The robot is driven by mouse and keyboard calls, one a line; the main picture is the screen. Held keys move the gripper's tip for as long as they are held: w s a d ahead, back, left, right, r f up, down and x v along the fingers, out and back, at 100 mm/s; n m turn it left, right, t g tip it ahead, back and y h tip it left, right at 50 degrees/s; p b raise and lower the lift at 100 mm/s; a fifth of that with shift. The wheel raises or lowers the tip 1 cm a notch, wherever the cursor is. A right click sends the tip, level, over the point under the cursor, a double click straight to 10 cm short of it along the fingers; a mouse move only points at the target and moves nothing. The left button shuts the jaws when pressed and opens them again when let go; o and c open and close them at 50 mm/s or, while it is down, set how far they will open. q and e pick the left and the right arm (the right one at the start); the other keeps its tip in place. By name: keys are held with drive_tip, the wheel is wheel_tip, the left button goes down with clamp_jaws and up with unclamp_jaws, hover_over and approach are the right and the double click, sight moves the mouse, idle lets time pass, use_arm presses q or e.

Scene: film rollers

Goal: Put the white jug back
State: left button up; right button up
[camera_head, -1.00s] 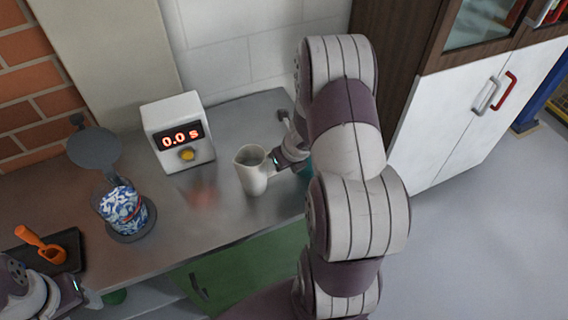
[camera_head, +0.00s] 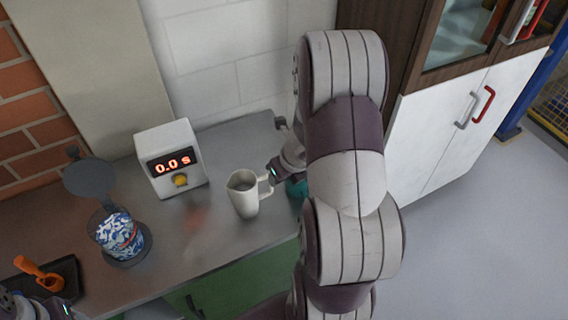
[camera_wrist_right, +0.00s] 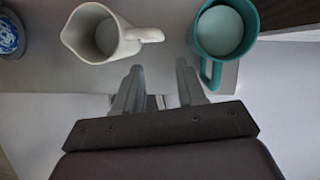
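The white jug (camera_head: 243,198) stands upright on the grey counter, its handle facing right. In the right wrist view the white jug (camera_wrist_right: 72,38) is at the upper left, its handle pointing right. My right gripper (camera_wrist_right: 158,69) is open and empty, its fingertips just short of the handle and apart from it. In the head view my right gripper (camera_head: 274,174) is beside the handle, partly hidden by my arm.
A teal mug (camera_wrist_right: 246,17) stands close right of the gripper; it is mostly hidden in the head view (camera_head: 297,188). A timer box (camera_head: 157,142) reading 0.0 s stands behind the jug. A blue-and-white patterned container (camera_head: 119,236) and a tray (camera_head: 68,270) with an orange scoop (camera_head: 40,274) are at left.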

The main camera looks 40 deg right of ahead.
drive_tip(key=w+a+r+m+h, duration=0.1)
drive_tip(key=a+r+m+h, duration=0.15)
drive_tip(key=r+m, duration=0.7)
drive_tip(key=s+a+f+m+g+y, duration=0.1)
drive_tip(key=s+a+m, duration=0.2)
drive_tip(key=a+m, duration=0.4)
drive_tip(key=s+a+f+m+g+y, duration=0.1)
drive_tip(key=s+a+m, duration=0.3)
drive_tip(key=m, duration=1.4)
drive_tip(key=a+g, duration=0.1)
drive_tip(key=a, duration=0.2)
drive_tip(key=shift+s+y+p, duration=0.3)
drive_tip(key=shift+y+p, duration=0.05)
